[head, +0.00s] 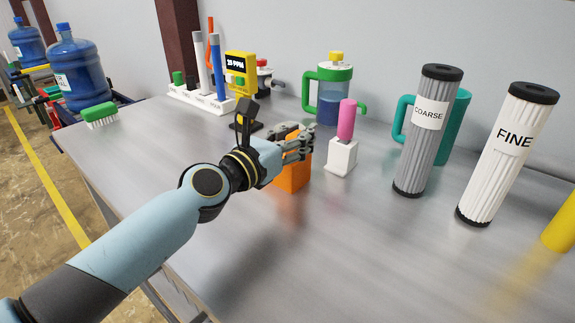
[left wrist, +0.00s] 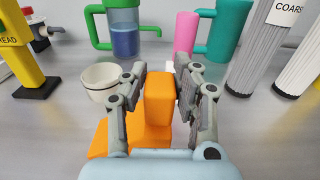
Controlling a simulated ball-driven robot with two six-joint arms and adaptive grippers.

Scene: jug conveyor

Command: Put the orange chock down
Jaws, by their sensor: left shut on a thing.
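The orange chock (head: 293,174) is in my left gripper (head: 298,142), at the middle of the metal table. In the left wrist view the chock (left wrist: 158,98) stands between the two fingers of the left gripper (left wrist: 160,100), which are shut on its upright part. Its lower orange part spreads to the left below the fingers. The chock is at or just above the table top; I cannot tell whether it touches. My right gripper is not in view.
A white block with a pink handle (head: 346,122) stands just right of the chock. A white cup (left wrist: 102,80) is close by on the left in the wrist view. Two filters, COARSE (head: 428,130) and FINE (head: 507,155), stand further right. The table front (head: 330,265) is clear.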

